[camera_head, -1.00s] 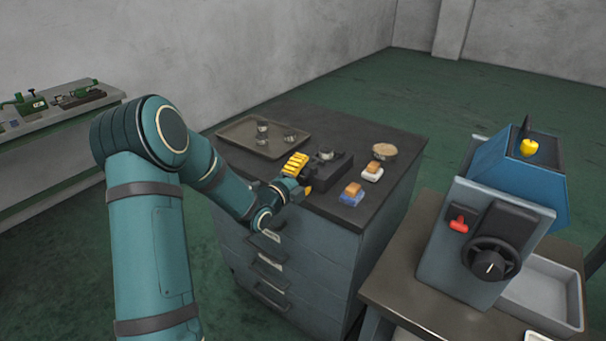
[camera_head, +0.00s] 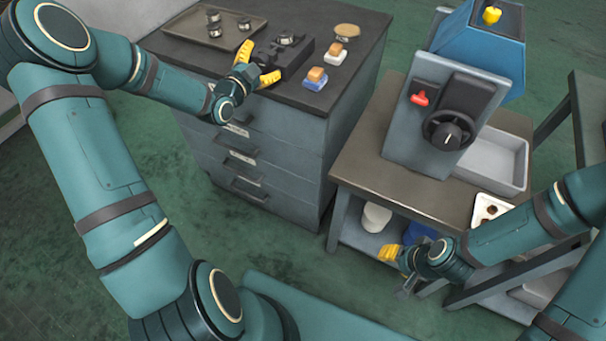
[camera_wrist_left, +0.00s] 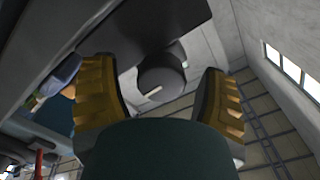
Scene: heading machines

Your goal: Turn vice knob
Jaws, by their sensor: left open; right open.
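The dark vice (camera_head: 292,55) sits on top of the grey drawer cabinet in the head view. My left gripper (camera_head: 259,65) is at the vice's left end, with its yellow fingers spread to either side of that end. In the left wrist view, a dark round knob (camera_wrist_left: 163,82) with a white pointer mark shows between the open fingers (camera_wrist_left: 165,92). There is a visible gap between the knob and each finger; contact is not seen. My right gripper (camera_head: 393,258) is open and empty, low in front of the machine table.
A tray (camera_head: 182,29) with several small dark parts lies at the cabinet's back left. Two small blocks, one on a blue base (camera_head: 315,78) and one on a white base (camera_head: 335,53), lie right of the vice. A machine (camera_head: 440,120) with a handwheel stands on the right table.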

